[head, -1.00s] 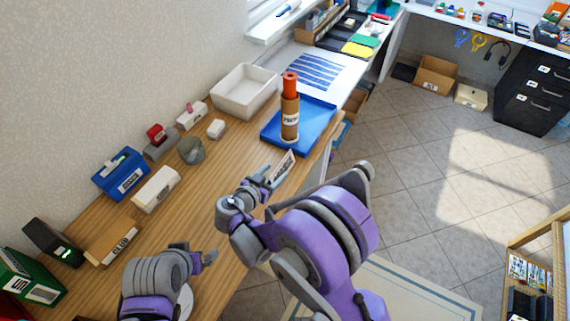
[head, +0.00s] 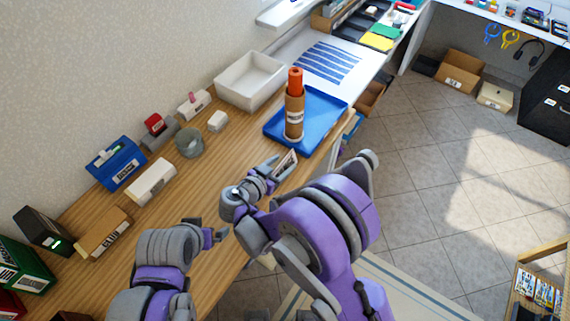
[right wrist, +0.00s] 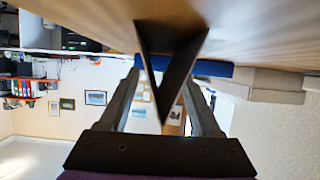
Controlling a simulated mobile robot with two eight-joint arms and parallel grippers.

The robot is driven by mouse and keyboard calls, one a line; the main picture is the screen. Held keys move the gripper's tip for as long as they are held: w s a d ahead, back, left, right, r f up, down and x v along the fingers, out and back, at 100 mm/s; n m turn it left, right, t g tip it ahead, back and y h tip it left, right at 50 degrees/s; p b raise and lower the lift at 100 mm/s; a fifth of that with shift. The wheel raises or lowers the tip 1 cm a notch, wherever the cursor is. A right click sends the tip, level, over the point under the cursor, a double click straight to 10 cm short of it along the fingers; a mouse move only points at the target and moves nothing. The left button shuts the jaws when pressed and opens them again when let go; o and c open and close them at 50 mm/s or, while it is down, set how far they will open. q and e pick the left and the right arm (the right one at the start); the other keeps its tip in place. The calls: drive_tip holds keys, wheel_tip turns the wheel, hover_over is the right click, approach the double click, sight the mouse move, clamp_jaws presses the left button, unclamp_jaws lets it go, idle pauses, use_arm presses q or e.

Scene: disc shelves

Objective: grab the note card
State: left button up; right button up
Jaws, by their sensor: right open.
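The note card (head: 287,163), a small folded tent with dark print on its face, stands on the wooden desk near its right edge. In the right wrist view the card (right wrist: 183,66) shows end-on as a dark V with its fold toward me. My right gripper (head: 272,167) is open at the card, with one finger on each side of it; the right wrist view shows the gripper (right wrist: 163,82) this way too. Whether a finger touches the card is unclear. My left gripper (head: 219,235) is low over the desk, away from the card; its jaw state is unclear.
Beyond the card, a blue tray (head: 328,112) holds a brown tube (head: 295,118) with an orange top. Bare desk (head: 235,160) lies left of the card.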

drive_tip(key=shift+s+a+r, duration=0.1)
drive_tip(key=shift+s+a, duration=0.05)
drive_tip(key=shift+s, duration=0.1)
drive_tip(key=shift+c, duration=1.4)
clamp_jaws()
